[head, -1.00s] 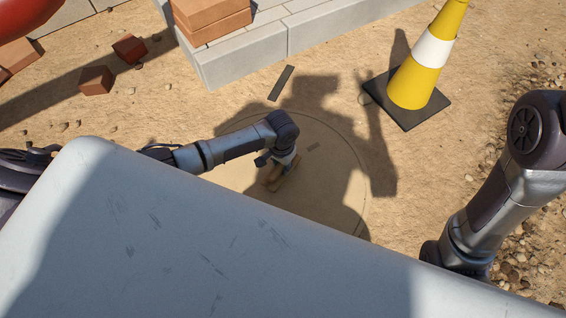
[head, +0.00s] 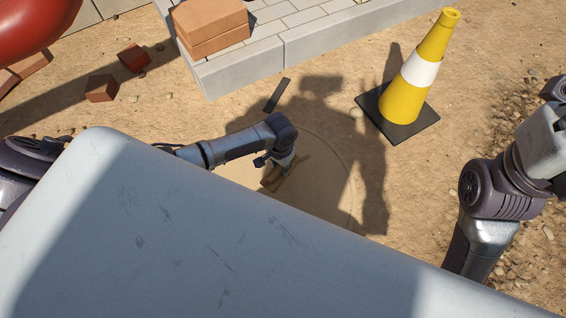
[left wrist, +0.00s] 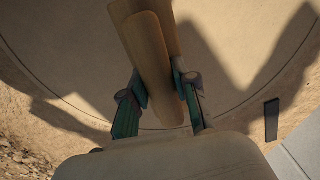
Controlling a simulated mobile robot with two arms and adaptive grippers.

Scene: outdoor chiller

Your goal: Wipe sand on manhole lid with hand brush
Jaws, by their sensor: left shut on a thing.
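The round manhole lid (head: 322,205) is tan and sandy, set flush in the ground, partly in my shadow and partly hidden by my body. Separate sand patches are hard to make out. My left gripper (head: 279,171) is over the lid. It is shut on the hand brush (head: 269,184), a tan wooden piece. In the left wrist view the brush (left wrist: 150,60) lies between the two fingers of the left gripper (left wrist: 163,93); its bristles are hidden. I cannot tell whether it touches the lid. My right arm shows at the right, but its gripper is hidden.
A yellow and white cone (head: 416,75) stands on a dark base right of the lid. A dark flat strip (head: 277,95) lies just beyond the lid. Bricks (head: 210,27) sit on a paved block (head: 240,73) at the back. Loose bricks (head: 101,88) lie left.

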